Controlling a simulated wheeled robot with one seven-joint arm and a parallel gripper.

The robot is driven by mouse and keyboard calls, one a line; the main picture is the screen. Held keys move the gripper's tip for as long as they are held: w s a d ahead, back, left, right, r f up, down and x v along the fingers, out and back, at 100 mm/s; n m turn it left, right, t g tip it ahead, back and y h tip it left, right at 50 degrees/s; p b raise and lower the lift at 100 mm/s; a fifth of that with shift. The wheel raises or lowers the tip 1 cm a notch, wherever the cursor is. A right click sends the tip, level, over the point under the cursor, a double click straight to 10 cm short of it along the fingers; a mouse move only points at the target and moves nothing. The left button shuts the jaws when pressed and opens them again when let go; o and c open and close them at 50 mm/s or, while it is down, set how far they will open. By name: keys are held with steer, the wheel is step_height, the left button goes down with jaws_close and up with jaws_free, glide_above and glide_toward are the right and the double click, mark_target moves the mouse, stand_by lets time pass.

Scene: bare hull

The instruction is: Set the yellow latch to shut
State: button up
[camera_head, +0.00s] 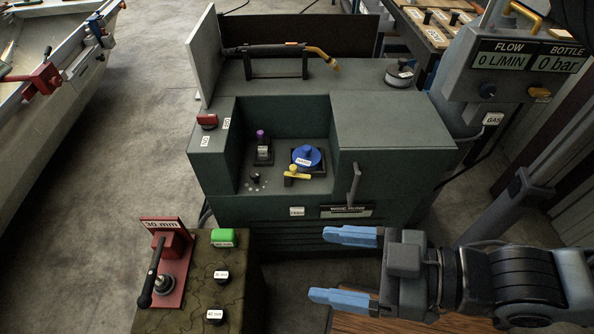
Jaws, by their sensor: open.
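A small yellow latch (297,176) sits in the open recess of the green machine (393,150), just in front of a blue round part (306,155). Its bar lies roughly sideways, with a knob at its left end. I cannot tell from this view whether it is set shut. My gripper (320,266) has blue fingers spread apart and pointing left, with nothing between them. It is at the lower right, in front of the machine and nearer to the camera, apart from the latch.
A purple-topped part (262,148) and a small black knob (255,178) share the recess. A grey lever (354,183) stands at the machine's front. A gas panel (520,75) is at right.

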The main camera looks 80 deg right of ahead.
steer(key=w+d+f+m, duration=0.1)
steer(key=f, duration=0.1)
steer(key=w+d+f+m+g+h, duration=0.1)
steer(key=f, duration=0.2)
steer(key=w+d+f, duration=0.1)
steer(key=d+f, duration=0.1)
steer(key=shift+w+f+m, duration=0.15)
steer(key=shift+w+m, duration=0.1)
steer(key=shift+m, duration=0.15)
steer(key=c, duration=0.4)
steer(key=w+d+f+m, duration=0.1)
steer(key=f, duration=0.1)
steer(key=w+d+f+m+g+h, duration=0.1)
steer(key=d, duration=0.1)
steer(key=w+d+f+m+g+h+b, duration=0.1)
steer(key=f, duration=0.1)
steer(key=shift+d+f, duration=0.35)
steer(key=shift+d, duration=0.05)
steer(key=shift+c, duration=0.3)
steer(key=m+g+y+b, duration=0.25)
steer(key=m+g, duration=0.95)
steer(key=m, duration=1.7)
glide_above(294, 167)
step_height(294, 167, down, 7)
steer(key=shift+s+a+f, duration=0.1)
steer(key=shift+r+m+y, duration=0.25)
steer(key=shift+r+m, duration=0.25)
steer(key=shift+m, duration=0.3)
steer(key=shift+f, duration=3.85)
